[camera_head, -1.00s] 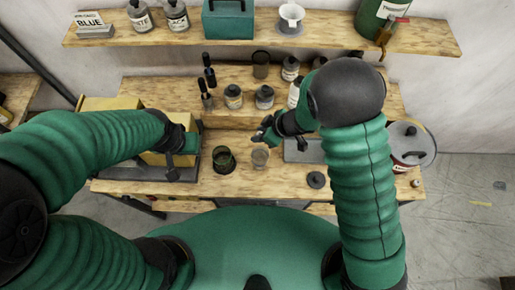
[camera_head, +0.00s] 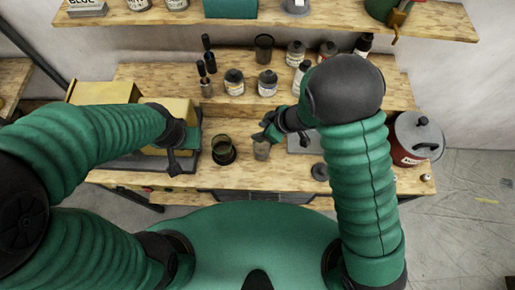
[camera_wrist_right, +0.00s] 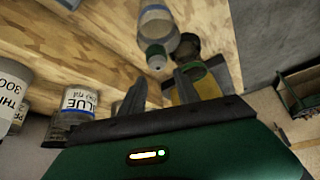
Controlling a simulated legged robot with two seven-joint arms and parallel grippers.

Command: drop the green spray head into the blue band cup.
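The clear cup (camera_head: 261,151) stands on the bench just below my right gripper (camera_head: 268,132). In the right wrist view the cup (camera_wrist_right: 158,24) shows a pale blue-grey band. The green spray head (camera_wrist_right: 156,52), with a pale tip, shows at the cup's near end, beyond the fingertips. I cannot tell whether it is inside the cup or above it. In that view the fingers of my right gripper (camera_wrist_right: 160,78) are spread, with a gap between them. My left gripper (camera_head: 174,162) hangs over the dark tray at left; its finger gap is unclear.
A dark green glass (camera_head: 223,150) stands just left of the cup. Several jars and bottles (camera_head: 267,83) line the raised shelf behind. A red pot (camera_head: 418,140) is at the right.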

